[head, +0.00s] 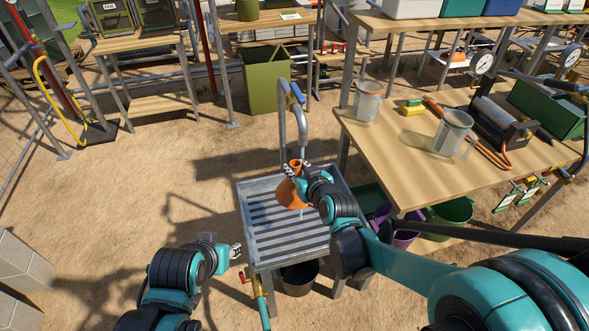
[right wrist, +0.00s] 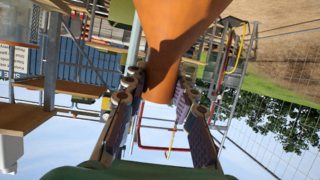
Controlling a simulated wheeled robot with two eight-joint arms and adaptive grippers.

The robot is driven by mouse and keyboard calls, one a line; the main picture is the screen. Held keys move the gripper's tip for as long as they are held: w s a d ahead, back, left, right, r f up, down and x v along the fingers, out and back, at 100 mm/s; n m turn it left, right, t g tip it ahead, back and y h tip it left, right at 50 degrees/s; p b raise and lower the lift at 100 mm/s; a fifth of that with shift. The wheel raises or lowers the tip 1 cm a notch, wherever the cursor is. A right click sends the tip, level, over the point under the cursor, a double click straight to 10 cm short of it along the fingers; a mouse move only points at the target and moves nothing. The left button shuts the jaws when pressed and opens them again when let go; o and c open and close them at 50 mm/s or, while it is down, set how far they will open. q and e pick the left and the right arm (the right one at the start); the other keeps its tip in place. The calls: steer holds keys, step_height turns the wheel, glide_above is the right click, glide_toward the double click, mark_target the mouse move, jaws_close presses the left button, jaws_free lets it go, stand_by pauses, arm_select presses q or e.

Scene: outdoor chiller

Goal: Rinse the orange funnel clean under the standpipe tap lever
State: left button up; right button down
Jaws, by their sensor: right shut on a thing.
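The orange funnel (head: 287,192) is in my right gripper (head: 301,171), over the slatted sink and below the standpipe spout. Its narrow stem points up and its wide mouth down. In the right wrist view the funnel (right wrist: 178,35) has its stem between the two fingers of the gripper (right wrist: 160,88), which are shut on it. The standpipe (head: 282,115) bends over the sink, with a blue tap lever (head: 297,92) near its top. A pale streak like water shows under the spout and below the funnel. My left gripper (head: 236,251) is empty left of the sink; its opening is unclear.
The grey slatted sink (head: 257,237) stands on legs, with a dark bucket (head: 299,279) beneath. A wooden table (head: 380,150) at right holds clear jugs (head: 367,101) and a green crate (head: 540,105). Purple and green tubs stand under it. Sandy ground at left is open.

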steer(key=s+d+p, duration=0.1)
steer(key=s, duration=0.5)
steer(key=shift+r, duration=0.45)
